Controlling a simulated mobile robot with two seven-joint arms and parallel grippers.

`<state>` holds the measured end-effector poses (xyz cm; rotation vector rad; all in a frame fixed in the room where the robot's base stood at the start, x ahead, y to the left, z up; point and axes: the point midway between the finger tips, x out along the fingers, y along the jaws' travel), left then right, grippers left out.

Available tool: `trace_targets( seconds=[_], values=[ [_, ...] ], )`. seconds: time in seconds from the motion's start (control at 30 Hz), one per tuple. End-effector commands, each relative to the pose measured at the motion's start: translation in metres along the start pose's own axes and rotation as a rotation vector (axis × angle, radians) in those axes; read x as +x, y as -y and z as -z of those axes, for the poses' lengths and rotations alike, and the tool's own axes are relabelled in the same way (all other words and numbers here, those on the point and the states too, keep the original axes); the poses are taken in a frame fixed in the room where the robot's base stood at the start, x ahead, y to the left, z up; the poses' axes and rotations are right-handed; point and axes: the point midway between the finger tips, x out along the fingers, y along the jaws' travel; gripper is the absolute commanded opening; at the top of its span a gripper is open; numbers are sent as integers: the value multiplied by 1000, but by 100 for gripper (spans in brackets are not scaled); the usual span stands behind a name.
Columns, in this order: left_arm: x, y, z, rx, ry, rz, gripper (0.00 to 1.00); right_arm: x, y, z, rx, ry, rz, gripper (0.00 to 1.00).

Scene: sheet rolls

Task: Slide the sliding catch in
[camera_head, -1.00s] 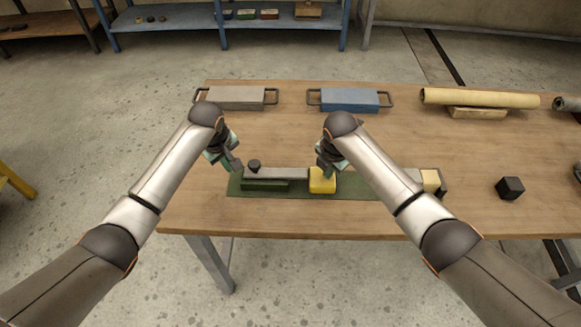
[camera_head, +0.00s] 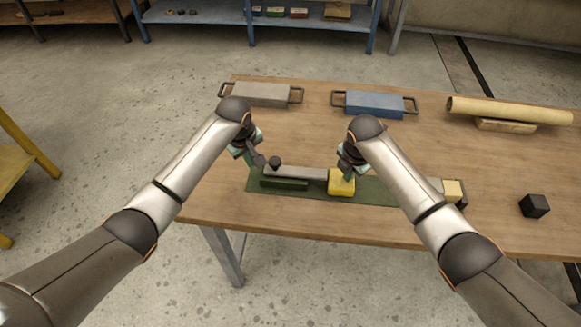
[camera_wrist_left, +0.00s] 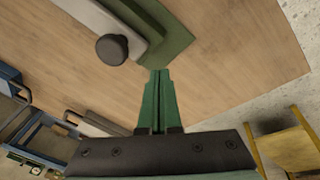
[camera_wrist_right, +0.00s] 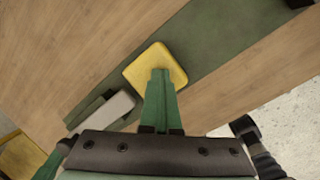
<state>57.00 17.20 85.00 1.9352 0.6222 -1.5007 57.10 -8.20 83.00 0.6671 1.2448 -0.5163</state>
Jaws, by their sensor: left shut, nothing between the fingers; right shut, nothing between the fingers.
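The sliding catch is a grey bar (camera_head: 296,172) with a black round knob (camera_head: 275,162) at its left end. It lies along a dark green base plate (camera_head: 380,190), behind a green rail (camera_head: 284,184). A yellow block (camera_head: 341,183) stands at the bar's right end. My left gripper (camera_head: 260,161) is shut and empty just left of the knob; the left wrist view shows its closed fingertips (camera_wrist_left: 159,73) apart from the knob (camera_wrist_left: 112,49). My right gripper (camera_head: 346,174) is shut and empty at the yellow block; its fingertips (camera_wrist_right: 160,73) overlap the block (camera_wrist_right: 155,58) in the right wrist view. Contact there is unclear.
A cream block (camera_head: 453,190) sits at the plate's right end, partly behind my right arm. A grey case (camera_head: 262,94), a blue case (camera_head: 374,104) and a tan roll (camera_head: 508,110) line the back. Wood between is clear.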

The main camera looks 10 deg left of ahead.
Motion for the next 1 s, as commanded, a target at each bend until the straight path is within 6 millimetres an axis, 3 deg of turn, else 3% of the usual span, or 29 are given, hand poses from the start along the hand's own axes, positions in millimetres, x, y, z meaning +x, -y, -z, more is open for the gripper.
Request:
trace_targets(
  seconds=[1.0],
  values=[
    [0,-22,-22,0,1,0,0,5,5,4,0,-8,12,0]
  ],
)
